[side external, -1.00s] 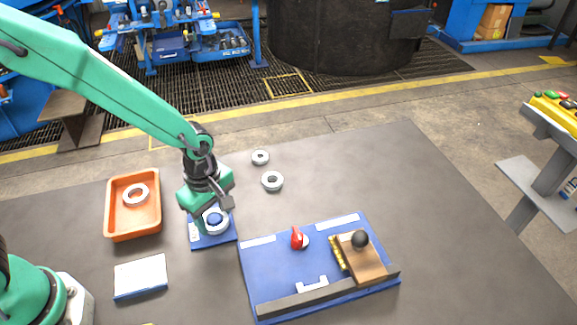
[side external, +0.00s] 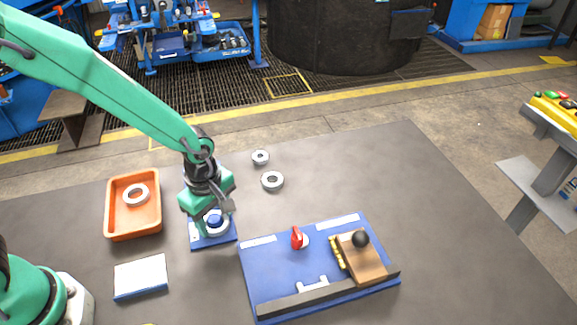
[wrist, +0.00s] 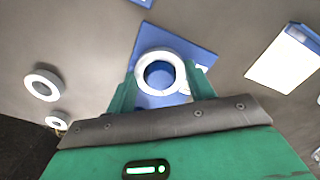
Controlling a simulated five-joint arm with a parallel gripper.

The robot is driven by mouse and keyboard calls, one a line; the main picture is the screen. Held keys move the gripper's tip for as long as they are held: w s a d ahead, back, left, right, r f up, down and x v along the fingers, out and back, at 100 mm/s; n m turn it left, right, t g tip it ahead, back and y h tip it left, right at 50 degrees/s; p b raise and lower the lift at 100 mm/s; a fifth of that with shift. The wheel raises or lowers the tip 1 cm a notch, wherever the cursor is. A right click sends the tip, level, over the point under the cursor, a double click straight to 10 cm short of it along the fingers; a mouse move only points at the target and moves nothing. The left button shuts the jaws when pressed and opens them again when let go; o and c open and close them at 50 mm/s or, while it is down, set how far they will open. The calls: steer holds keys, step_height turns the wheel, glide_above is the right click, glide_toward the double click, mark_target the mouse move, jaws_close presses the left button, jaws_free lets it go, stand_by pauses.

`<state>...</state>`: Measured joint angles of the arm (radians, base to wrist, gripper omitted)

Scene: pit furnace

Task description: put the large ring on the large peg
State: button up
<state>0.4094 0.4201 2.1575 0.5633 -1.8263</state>
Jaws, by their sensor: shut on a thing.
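The large ring (side external: 222,232), a pale grey ring, is around the blue large peg (side external: 214,220) on a small blue base plate. The peg's top shows through the ring's hole. In the wrist view the ring (wrist: 160,53) encircles the blue peg (wrist: 160,75). My gripper (side external: 208,213) is directly over the base, with its fingers on both sides of the ring, shut on it. My gripper hides part of the ring and base in the side view. I cannot tell whether the ring rests on the base.
An orange tray (side external: 109,222) holding another ring (side external: 136,194) stands to the left. Two loose grey rings (side external: 272,181) (side external: 260,157) lie behind right. A blue board (side external: 262,272) with a red knob and a wooden block with a black ball is at front right. A white-topped block (side external: 141,275) lies front left.

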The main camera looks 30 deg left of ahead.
steer(key=shift+f, duration=0.2)
steer(key=o, duration=0.8)
step_height(320, 180, up, 11)
stand_by(1.4)
stand_by(0.4)
